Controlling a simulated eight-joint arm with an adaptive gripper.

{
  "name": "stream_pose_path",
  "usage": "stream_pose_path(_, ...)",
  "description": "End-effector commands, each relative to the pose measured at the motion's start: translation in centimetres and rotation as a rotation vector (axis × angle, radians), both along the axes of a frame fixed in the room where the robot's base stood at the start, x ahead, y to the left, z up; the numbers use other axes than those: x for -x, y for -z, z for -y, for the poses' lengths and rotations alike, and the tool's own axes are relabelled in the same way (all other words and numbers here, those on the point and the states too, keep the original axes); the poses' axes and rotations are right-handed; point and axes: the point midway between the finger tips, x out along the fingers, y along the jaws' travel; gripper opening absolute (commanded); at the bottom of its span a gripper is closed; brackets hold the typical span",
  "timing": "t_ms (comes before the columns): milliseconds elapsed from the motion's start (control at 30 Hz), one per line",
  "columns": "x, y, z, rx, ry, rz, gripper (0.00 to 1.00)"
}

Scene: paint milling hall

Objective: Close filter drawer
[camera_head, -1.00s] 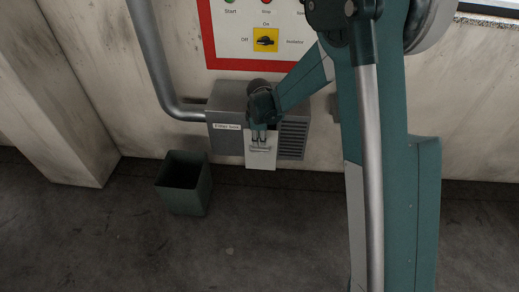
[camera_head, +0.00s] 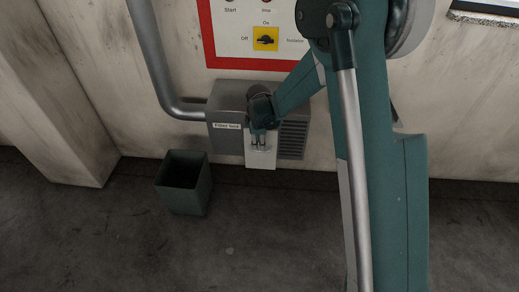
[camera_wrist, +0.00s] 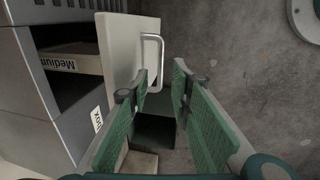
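The filter box (camera_head: 228,115) is a grey box low on the wall. Its drawer has a white front panel (camera_head: 261,160), which stands out from the box. In the wrist view the white panel (camera_wrist: 118,42) carries a silver handle (camera_wrist: 160,50), and a gap shows behind it. In that gap lies a tray with a "Medium" label (camera_wrist: 58,63). My gripper (camera_wrist: 160,72) is open, with two green fingers at the handle's near end. The left finger overlaps the panel and handle in view; whether it touches is unclear. In the head view my gripper (camera_head: 259,142) partly covers the panel.
A green open bin (camera_head: 184,188) stands on the floor below and left of the box. A pipe (camera_head: 154,65) enters the box from the left. A red-framed control panel (camera_head: 210,50) with a yellow isolator switch (camera_head: 266,39) is above. Floor in front is clear.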

Motion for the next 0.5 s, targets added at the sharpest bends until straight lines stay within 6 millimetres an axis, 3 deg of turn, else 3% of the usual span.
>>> stream_pose_path(200, -0.5, 2.7, 0.0, 0.000, 0.000, 0.000, 0.22)
stream_pose_path(500, -0.8, 4.7, 0.0, 0.000, 0.000, 0.000, 0.22)
